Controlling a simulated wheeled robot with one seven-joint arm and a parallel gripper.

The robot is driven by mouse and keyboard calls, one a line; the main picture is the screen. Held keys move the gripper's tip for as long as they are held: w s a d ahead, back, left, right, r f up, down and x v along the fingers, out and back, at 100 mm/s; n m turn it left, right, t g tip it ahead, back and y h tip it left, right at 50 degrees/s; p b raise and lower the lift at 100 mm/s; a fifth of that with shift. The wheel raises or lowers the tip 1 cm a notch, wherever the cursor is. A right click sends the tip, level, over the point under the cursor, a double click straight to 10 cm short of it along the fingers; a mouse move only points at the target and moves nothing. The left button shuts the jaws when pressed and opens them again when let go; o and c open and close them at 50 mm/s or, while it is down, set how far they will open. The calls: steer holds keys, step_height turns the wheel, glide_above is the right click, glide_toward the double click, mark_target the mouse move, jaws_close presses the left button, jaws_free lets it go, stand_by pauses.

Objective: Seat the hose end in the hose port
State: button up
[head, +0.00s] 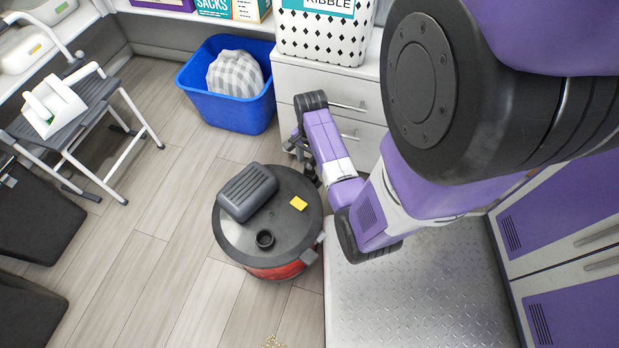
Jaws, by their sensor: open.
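A round shop vacuum with a black lid (232,235) and red body (275,272) stands on the floor. The hose port (265,240), a short dark ring, sticks up from the lid's near side. I do not see a hose end. My gripper (312,176) is dark and small in the head view, beside the lid's far right edge. It is open. Its fingertips are partly hidden by my own arm, and I see nothing held in it.
A grey ribbed housing (248,192) and a yellow tag (298,203) are on the lid. A blue bin (228,108) stands behind, drawers (340,90) at the back right, a step stool (70,125) at left. Floor left of the vacuum is clear.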

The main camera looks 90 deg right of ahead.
mark_target(309, 172)
steer(key=f+b, duration=0.1)
steer(key=f, duration=0.1)
steer(key=a+f+b, duration=0.1)
steer(key=f, duration=0.1)
steer(key=shift+w+a, duration=0.1)
steer(key=shift+w, duration=0.1)
steer(key=shift+f, duration=0.55)
jaws_close()
